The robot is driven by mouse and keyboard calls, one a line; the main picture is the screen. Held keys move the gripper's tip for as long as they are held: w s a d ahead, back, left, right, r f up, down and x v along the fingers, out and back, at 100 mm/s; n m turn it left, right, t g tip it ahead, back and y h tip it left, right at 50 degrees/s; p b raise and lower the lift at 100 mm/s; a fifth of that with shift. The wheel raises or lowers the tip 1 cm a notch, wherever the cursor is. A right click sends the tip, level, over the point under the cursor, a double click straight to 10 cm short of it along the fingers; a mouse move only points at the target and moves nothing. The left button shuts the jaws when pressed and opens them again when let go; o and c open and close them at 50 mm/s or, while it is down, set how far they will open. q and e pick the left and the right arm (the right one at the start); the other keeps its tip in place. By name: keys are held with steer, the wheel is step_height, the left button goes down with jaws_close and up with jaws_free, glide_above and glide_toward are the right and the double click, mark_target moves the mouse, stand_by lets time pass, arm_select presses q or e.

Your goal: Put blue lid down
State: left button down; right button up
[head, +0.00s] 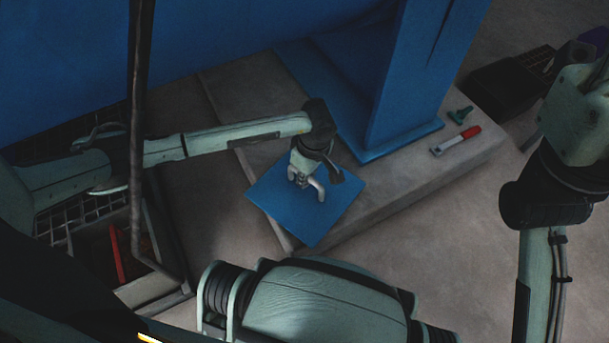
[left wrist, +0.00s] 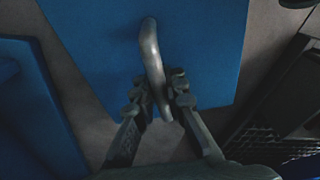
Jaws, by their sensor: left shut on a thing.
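The blue lid (head: 275,204) is a flat blue square plate with a curved metal handle (head: 319,188) on top. In the head view it is at the middle, over the corner of a concrete slab. I cannot tell whether it touches the slab. My left gripper (head: 301,181) is above the lid, shut on its handle. In the left wrist view the blue lid (left wrist: 190,50) lies beyond the fingers, and the gripper (left wrist: 160,103) has a finger on each side of the grey handle (left wrist: 151,52). My right gripper is not in view; only part of my right arm shows at the right.
A blue upright post (head: 405,75) on a blue base stands on the concrete slab (head: 385,195) behind the lid. A red and white marker-like object (head: 456,140) and a small green item (head: 460,115) lie right of it. A dark crate (head: 512,82) stands further back. The floor in front is clear.

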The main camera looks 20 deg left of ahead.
arm_select(q)
steer(key=shift+w+f, duration=0.15)
steer(key=shift+f, duration=0.1)
steer(key=c, duration=2.1)
jaws_free()
steer(key=shift+f, duration=0.2)
steer(key=o, duration=0.5)
steer(key=shift+o, duration=0.2)
